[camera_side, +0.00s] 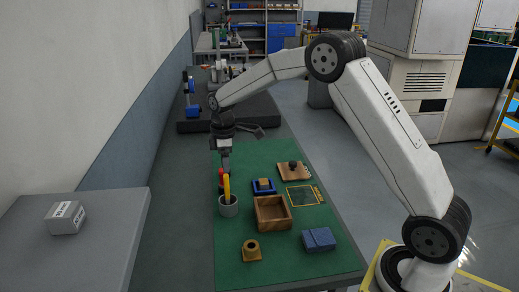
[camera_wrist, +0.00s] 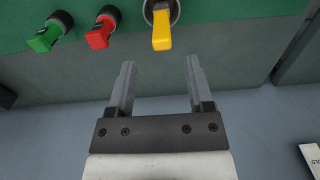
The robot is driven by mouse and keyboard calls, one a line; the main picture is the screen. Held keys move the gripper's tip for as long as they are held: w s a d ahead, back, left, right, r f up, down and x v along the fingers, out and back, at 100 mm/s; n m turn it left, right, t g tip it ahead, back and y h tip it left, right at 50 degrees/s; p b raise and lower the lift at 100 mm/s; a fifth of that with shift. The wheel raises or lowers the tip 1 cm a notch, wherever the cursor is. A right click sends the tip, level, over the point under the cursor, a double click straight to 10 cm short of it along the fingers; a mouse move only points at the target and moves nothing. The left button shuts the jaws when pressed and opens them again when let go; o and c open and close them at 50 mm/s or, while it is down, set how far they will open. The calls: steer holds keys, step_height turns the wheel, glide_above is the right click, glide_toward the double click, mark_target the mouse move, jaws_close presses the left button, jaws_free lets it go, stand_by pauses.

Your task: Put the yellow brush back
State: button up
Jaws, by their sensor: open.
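The yellow brush (camera_side: 227,188) stands upright with its handle up in a grey cup (camera_side: 228,208) at the left edge of the green mat. In the wrist view the yellow handle (camera_wrist: 162,32) sticks out of the round cup, beyond my fingertips. My gripper (camera_wrist: 159,66) is open, with nothing between its fingers. In the side view my gripper (camera_side: 225,161) hangs just above and behind the brush, apart from it as far as the wrist view shows. The brush's lower end is hidden inside the cup.
A red handle (camera_wrist: 99,37) and a green handle (camera_wrist: 45,38) sit in dark holders beside the cup. The mat also bears a wooden box (camera_side: 272,214), a blue block (camera_side: 318,240), a brass piece (camera_side: 251,251) and a wooden board with a knob (camera_side: 293,171).

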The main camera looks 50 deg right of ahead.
steer(key=s+a+f+m+t, duration=0.1)
steer(key=s+a+m, duration=0.2)
steer(key=s, duration=0.9)
steer(key=s+a+f+m+t, duration=0.1)
steer(key=s+a+m, duration=0.3)
steer(key=s, duration=0.8)
steer(key=shift+s+a+m+t, duration=0.2)
steer(key=shift+s+m+t, duration=0.1)
steer(key=shift+m, duration=0.6)
